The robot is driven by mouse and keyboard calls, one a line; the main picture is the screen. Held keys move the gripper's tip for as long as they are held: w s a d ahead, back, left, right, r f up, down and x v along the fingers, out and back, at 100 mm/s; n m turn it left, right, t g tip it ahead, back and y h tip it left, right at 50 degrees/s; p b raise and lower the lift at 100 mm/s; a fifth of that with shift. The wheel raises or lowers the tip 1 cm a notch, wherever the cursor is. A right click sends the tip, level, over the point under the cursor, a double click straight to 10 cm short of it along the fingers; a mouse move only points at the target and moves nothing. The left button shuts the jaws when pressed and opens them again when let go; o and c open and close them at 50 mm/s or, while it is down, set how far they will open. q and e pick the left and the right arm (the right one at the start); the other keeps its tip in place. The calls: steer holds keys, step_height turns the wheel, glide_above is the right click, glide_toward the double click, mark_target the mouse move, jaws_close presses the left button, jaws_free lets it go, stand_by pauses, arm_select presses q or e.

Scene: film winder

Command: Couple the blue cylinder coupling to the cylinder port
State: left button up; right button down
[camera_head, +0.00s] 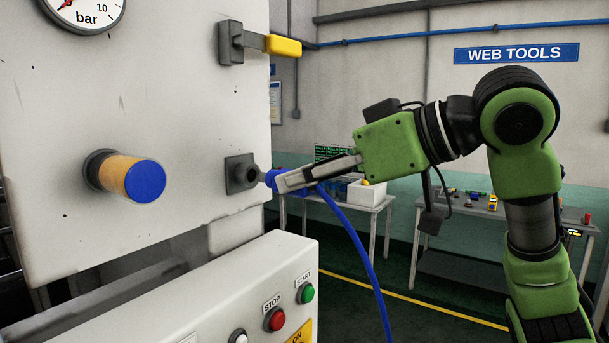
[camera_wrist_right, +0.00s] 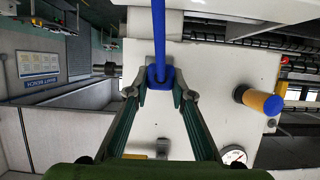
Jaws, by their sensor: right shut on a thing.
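The blue cylinder coupling (camera_head: 271,180) is held in my right gripper (camera_head: 284,181), with a blue hose (camera_head: 358,245) hanging down from it. In the right wrist view the coupling (camera_wrist_right: 159,78) sits between the two fingertips of my right gripper (camera_wrist_right: 160,92), with the hose (camera_wrist_right: 159,35) running up. The cylinder port (camera_head: 243,174) is a dark square fitting with a round opening on the white machine panel. The coupling's tip points at the port and is very close to it; I cannot tell whether they touch. My left gripper is not in view.
A blue-capped orange knob (camera_head: 138,178) sticks out left of the port. A yellow-handled lever (camera_head: 283,46) is above it. A control box (camera_head: 290,262) with green and red buttons stands below. Tables (camera_head: 470,208) stand behind my right arm.

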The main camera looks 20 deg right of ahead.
mark_target(284, 170)
steer(key=shift+w+a+p, duration=0.15)
steer(key=shift+p, duration=0.15)
stand_by(0.5)
steer(key=shift+w+a+p, duration=0.55)
steer(key=shift+w+a, duration=0.25)
steer(key=shift+w, duration=0.3)
steer(key=shift+p, duration=0.3)
stand_by(0.5)
steer(key=shift+w+a+p, duration=0.15)
steer(key=shift+p, duration=0.3)
steer(key=c, duration=1.7)
jaws_free()
